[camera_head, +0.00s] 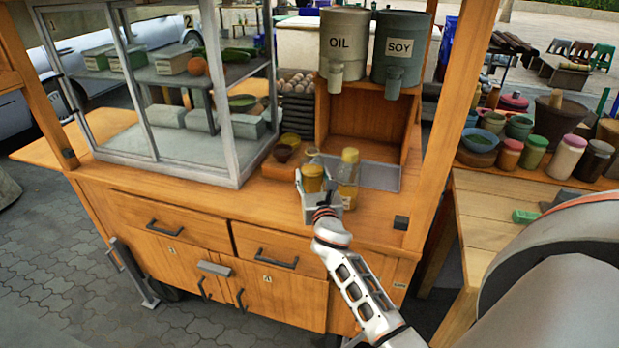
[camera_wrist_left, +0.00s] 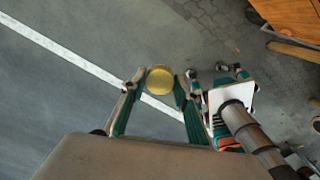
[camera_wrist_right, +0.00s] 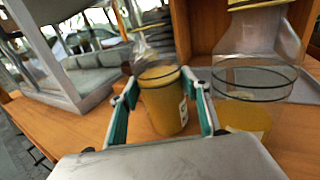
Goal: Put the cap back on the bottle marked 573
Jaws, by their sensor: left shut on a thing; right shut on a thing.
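My right gripper (camera_wrist_right: 163,105) is shut on a bottle (camera_wrist_right: 163,90) with yellow contents, a pale label and a clear, uncapped upper part. In the head view my right gripper (camera_head: 314,200) holds this bottle (camera_head: 313,178) at the cart counter's front; I cannot tell whether it touches the counter. The label's number is not readable. My left gripper (camera_wrist_left: 160,85) is shut on a round golden-yellow cap (camera_wrist_left: 159,78), over grey pavement. My left gripper is not in the head view.
A second bottle with a yellow cap (camera_head: 348,175) stands close to the right of the held one. Small sauce bowls (camera_head: 284,152) are to the left, beside the glass case (camera_head: 190,165). OIL (camera_head: 343,50) and SOY (camera_head: 400,55) dispensers stand behind. A side table (camera_head: 500,225) is at right.

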